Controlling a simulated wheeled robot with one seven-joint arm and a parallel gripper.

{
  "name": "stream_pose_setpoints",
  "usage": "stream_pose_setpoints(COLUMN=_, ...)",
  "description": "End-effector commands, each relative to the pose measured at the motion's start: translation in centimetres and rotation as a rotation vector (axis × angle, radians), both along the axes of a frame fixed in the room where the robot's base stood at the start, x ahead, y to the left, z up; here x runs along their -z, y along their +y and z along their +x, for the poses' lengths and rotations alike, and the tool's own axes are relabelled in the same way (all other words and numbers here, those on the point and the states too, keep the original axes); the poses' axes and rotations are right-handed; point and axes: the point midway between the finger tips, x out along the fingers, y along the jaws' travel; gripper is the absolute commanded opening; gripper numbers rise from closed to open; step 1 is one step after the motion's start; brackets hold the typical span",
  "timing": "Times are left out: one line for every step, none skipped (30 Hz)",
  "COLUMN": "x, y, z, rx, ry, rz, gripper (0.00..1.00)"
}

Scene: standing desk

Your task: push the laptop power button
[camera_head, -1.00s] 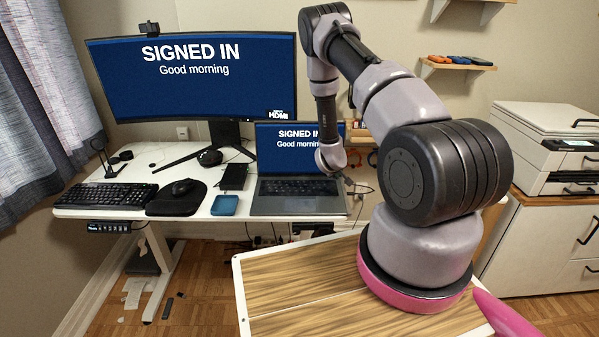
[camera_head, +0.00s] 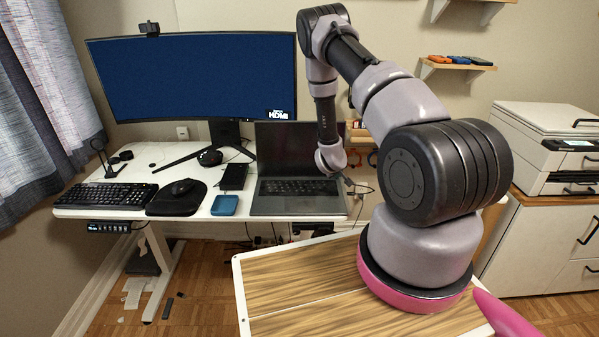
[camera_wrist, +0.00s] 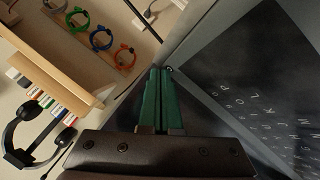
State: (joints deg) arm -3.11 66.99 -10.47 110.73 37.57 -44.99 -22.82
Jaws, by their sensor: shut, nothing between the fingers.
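The open laptop (camera_head: 299,205) stands at the right end of the white desk, and its screen (camera_head: 284,138) is dark. In the wrist view its keyboard deck (camera_wrist: 225,75) fills the right side, with the lettered keys toward the right edge. My gripper (camera_wrist: 161,70) is shut and empty, its two green fingers side by side. The fingertips are at the upper corner of the laptop deck, next to a small round spot there. The fingers partly hide that corner, and I cannot tell whether they touch. In the head view my arm hides the laptop's right edge.
The monitor (camera_head: 190,75) is blue with an HDMI label. A keyboard (camera_head: 107,195), mouse (camera_head: 181,187) and blue box (camera_head: 224,205) lie left of the laptop. In the wrist view, a wooden shelf (camera_wrist: 75,60) with coloured rings and headphones (camera_wrist: 35,140) are on the left.

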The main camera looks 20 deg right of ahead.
Motion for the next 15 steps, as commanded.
stream_pose_setpoints(x=-0.27, y=0.01, z=0.01, rx=0.0, ry=0.0, rz=0.0, gripper=0.0)
stream_pose_setpoints(x=-0.42, y=0.02, z=0.0, rx=0.0, ry=0.0, rz=0.0, gripper=0.0)
stream_pose_setpoints(x=-0.63, y=0.02, z=0.0, rx=0.0, ry=0.0, rz=0.0, gripper=0.0)
stream_pose_setpoints(x=-0.77, y=0.03, z=0.01, rx=0.0, ry=0.0, rz=0.0, gripper=0.0)
stream_pose_setpoints(x=-0.89, y=0.04, z=0.02, rx=-0.001, ry=-0.001, rz=0.0, gripper=0.0)
stream_pose_setpoints(x=-0.99, y=0.03, z=0.04, rx=-0.001, ry=-0.001, rz=0.0, gripper=0.0)
stream_pose_setpoints(x=-1.02, y=0.03, z=0.03, rx=-0.001, ry=-0.001, rz=0.0, gripper=0.0)
stream_pose_setpoints(x=-1.03, y=0.02, z=0.03, rx=-0.001, ry=-0.001, rz=0.0, gripper=0.0)
stream_pose_setpoints(x=-1.02, y=0.02, z=0.03, rx=-0.001, ry=-0.001, rz=0.0, gripper=0.0)
stream_pose_setpoints(x=-1.02, y=0.02, z=0.03, rx=-0.001, ry=-0.001, rz=0.0, gripper=0.0)
stream_pose_setpoints(x=-1.02, y=0.02, z=0.03, rx=-0.001, ry=-0.001, rz=0.0, gripper=0.0)
stream_pose_setpoints(x=-1.02, y=0.02, z=0.03, rx=-0.001, ry=-0.001, rz=0.0, gripper=0.0)
stream_pose_setpoints(x=-1.03, y=0.01, z=0.03, rx=-0.001, ry=-0.001, rz=0.0, gripper=0.0)
stream_pose_setpoints(x=-1.08, y=0.01, z=0.03, rx=0.0, ry=-0.001, rz=-0.001, gripper=0.0)
stream_pose_setpoints(x=-1.24, y=0.01, z=0.06, rx=-0.001, ry=-0.002, rz=-0.001, gripper=0.0)
